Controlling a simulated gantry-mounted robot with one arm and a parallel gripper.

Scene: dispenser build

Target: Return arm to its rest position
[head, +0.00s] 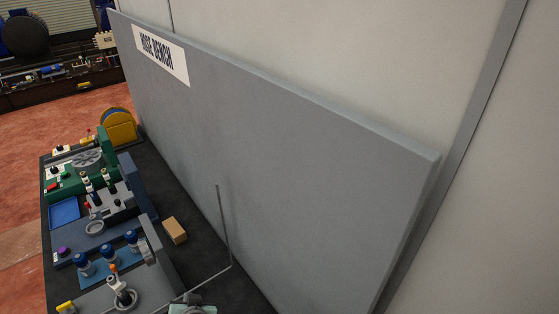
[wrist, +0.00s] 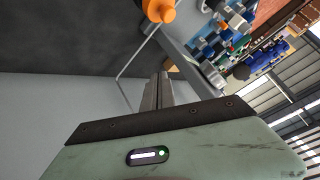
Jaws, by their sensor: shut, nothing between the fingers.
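My gripper (wrist: 161,88) shows in the wrist view, with its two dark grey fingers together and nothing between them. Its pale green housing (wrist: 200,155) fills the bottom of that view. The fingers are in front of a grey wall or panel and close in the picture to a thin bent metal rod (wrist: 128,70). Whether they touch the rod I cannot tell. In the head view a small pale part sits at the bottom edge, partly cut off, and the fingers cannot be made out there.
In the head view, a dark bench (head: 152,178) carries a green fixture (head: 107,150), blue-capped bottles, a blue tray (head: 65,213), a tan block (head: 174,230) and a yellow reel (head: 119,125). A tall grey panel (head: 290,160) stands along its right side. An orange part (wrist: 160,10) tops the wrist view.

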